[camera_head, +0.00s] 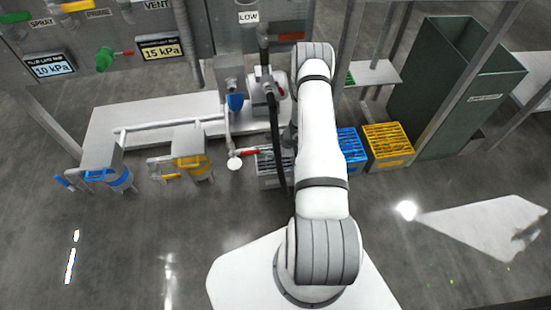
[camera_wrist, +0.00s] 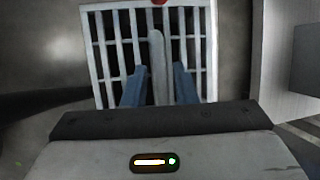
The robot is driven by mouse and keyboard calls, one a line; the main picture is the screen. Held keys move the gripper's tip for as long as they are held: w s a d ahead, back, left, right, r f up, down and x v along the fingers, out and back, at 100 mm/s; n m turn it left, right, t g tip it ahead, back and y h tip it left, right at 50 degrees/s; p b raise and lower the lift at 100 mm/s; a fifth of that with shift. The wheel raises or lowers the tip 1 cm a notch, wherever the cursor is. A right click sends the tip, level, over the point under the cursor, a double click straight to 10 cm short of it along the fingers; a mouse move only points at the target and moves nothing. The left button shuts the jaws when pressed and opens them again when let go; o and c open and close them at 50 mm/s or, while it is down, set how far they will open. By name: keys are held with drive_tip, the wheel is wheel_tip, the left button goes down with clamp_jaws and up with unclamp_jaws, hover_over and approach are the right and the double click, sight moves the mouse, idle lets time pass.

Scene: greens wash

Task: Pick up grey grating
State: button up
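The grey grating (camera_head: 267,162) tops a grey box on the floor, left of my arm, and is partly hidden by my arm and a black hose. In the wrist view the grating (camera_wrist: 208,50) lies below my gripper, with pale bars over dark gaps and a raised grey bar (camera_wrist: 157,60) along its middle. My gripper (camera_wrist: 158,82) is open, its two bluish fingers apart on either side of that bar, with visible gaps. Whether the fingers reach down to the bar's height I cannot tell. In the head view my gripper is hidden behind my arm.
A blue grating (camera_head: 349,147) and a yellow grating (camera_head: 388,138) stand to the right. A red-handled valve (camera_head: 248,154) is close on the left. A tall green bin (camera_head: 450,85) stands at the right. A low grey platform (camera_head: 110,125) lies left. Open floor lies in front.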

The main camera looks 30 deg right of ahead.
clamp_jaws()
drive_tip(key=shift+r, duration=0.15)
